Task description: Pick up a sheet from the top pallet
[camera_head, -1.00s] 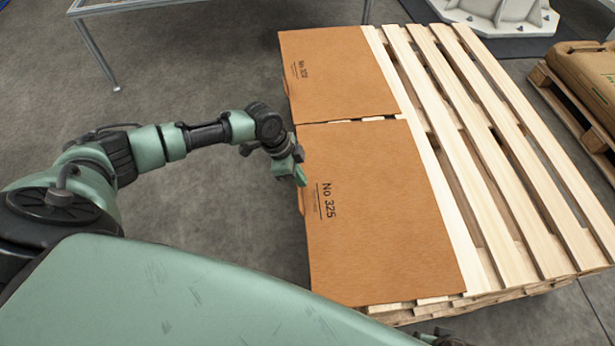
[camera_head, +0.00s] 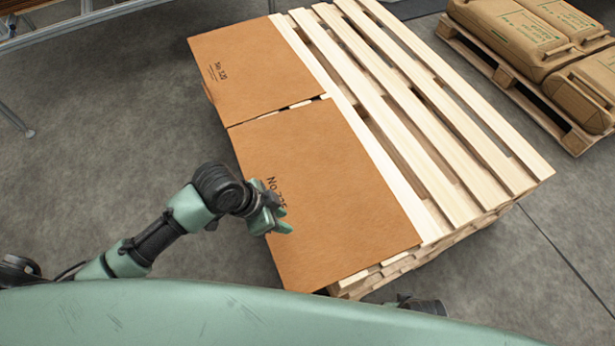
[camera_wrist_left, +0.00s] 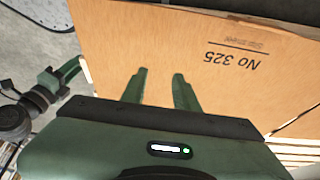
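The near brown sheet (camera_head: 335,185), marked No 325, lies flat on the wooden pallet (camera_head: 440,150); it also shows in the left wrist view (camera_wrist_left: 180,30). A second brown sheet (camera_head: 255,65) lies beyond it on the same pallet. My left gripper (camera_head: 280,217) is over the near sheet's left part, covering some of its print. In the left wrist view its two fingers (camera_wrist_left: 160,78) are apart with nothing between them. Whether they touch the sheet is unclear. My right gripper (camera_wrist_left: 60,78) shows small at the left of the wrist view; its opening is unclear.
Bare slats fill the pallet's right side. Another pallet (camera_head: 530,85) with brown sacks (camera_head: 520,40) stands at the back right. A metal-framed table (camera_head: 80,22) is at the upper left. The grey floor left of the pallet is clear.

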